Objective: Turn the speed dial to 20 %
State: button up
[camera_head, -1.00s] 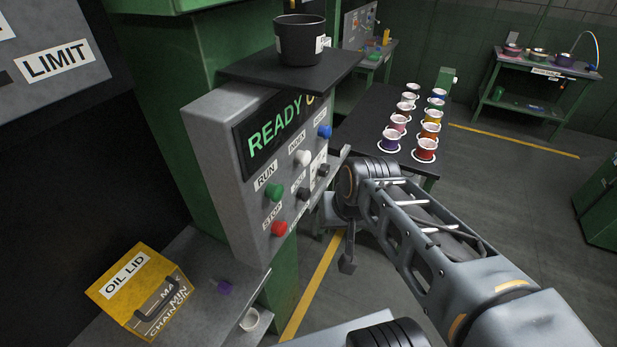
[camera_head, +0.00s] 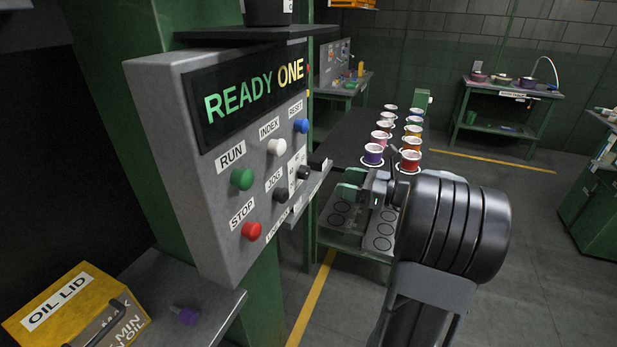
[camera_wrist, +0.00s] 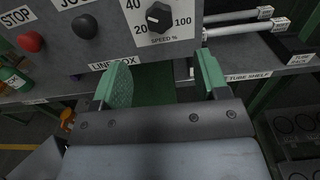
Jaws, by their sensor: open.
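The speed dial (camera_wrist: 159,17) is a black knob on a white plate marked 20, 40, 100 and SPEED %, at the top of the wrist view. I cannot tell for sure which mark its pointer faces. In the head view the dial (camera_head: 304,172) sits at the lower right of the grey control panel (camera_head: 190,175). My gripper (camera_wrist: 163,76) has two green fingers spread wide with nothing between them. The fingers are below the dial and apart from it in the wrist view. In the head view my gripper (camera_head: 347,182) is right of the panel.
A black JOG button (camera_wrist: 84,26) and a red STOP button (camera_wrist: 30,42) are left of the dial. Light tubes (camera_wrist: 243,30) lie on the tube shelf to its right. A spool table (camera_head: 358,135) stands behind my gripper. A yellow oil-lid box (camera_head: 70,310) is at lower left.

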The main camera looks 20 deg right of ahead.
aim_at(308, 174)
jog(key=x, duration=1)
jog(key=shift+w+a, duration=0.25)
jog(key=shift+a, duration=0.1)
jog(key=c, duration=0.9)
